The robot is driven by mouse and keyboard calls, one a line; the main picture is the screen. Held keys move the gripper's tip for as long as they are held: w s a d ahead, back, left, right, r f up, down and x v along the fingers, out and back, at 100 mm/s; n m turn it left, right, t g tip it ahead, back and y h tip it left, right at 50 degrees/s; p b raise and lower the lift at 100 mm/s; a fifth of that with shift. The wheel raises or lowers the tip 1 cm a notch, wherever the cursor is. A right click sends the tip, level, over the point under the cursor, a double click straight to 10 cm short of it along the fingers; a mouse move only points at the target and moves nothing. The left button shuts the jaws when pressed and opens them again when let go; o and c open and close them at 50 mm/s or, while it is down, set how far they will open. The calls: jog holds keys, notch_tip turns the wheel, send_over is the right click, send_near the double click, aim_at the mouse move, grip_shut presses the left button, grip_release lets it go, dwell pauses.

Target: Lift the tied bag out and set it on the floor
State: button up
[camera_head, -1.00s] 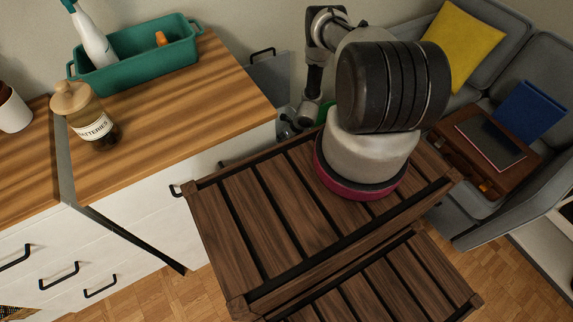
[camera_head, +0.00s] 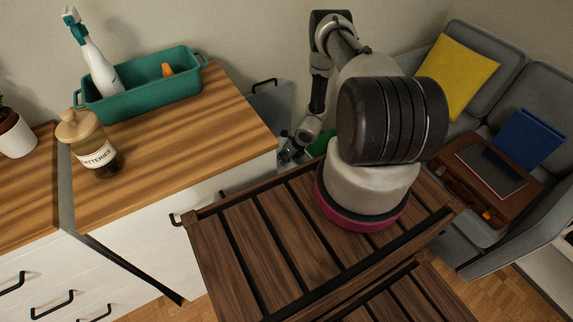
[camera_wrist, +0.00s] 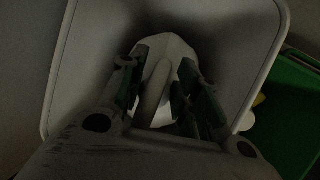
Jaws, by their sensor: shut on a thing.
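The bin's rim shows around the bag and fingers; the lower part of the bag is hidden and dark. In the head view, my gripper (camera_head: 287,152) hangs low beside the counter's right end, partly hidden. The bag cannot be made out there.
A green container (camera_wrist: 292,105) stands right of the bin. The counter (camera_head: 190,135) holds a teal caddy (camera_head: 140,98), a spray bottle (camera_head: 98,66) and a batteries jar (camera_head: 98,155). A slatted wooden piece (camera_head: 240,250) is in front.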

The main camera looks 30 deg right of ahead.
notch_tip(320, 180, up, 35)
jog(key=shift+f, duration=0.15)
dwell(1.9)
